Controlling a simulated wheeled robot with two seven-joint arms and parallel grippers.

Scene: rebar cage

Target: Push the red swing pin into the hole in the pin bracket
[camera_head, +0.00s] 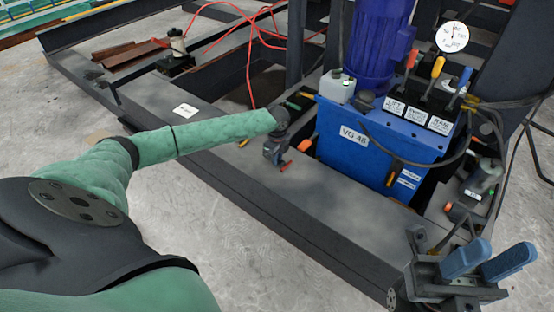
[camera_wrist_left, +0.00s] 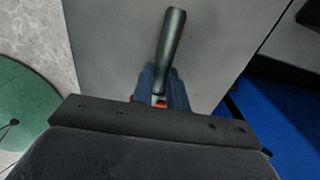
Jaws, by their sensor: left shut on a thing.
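My left gripper (camera_head: 274,153) reaches across the dark steel frame from the left and points down beside the blue power unit. In the left wrist view its blue-grey fingers (camera_wrist_left: 161,90) are shut around a dark grey rod (camera_wrist_left: 172,45) with a bit of red at its base. A small red piece (camera_head: 284,167) shows at the fingertips in the head view; I take it for the red swing pin. The bracket hole cannot be made out. My right gripper (camera_head: 488,262) is at the bottom right, its two blue fingers apart and nothing between them.
The blue power unit (camera_head: 345,148) stands close to the right of my left gripper, with an orange-tipped part (camera_head: 306,145) between them. Coloured levers and a gauge (camera_head: 452,37) are at its upper right. Red hoses (camera_head: 250,62) run behind. The frame's near beam (camera_head: 300,225) is clear.

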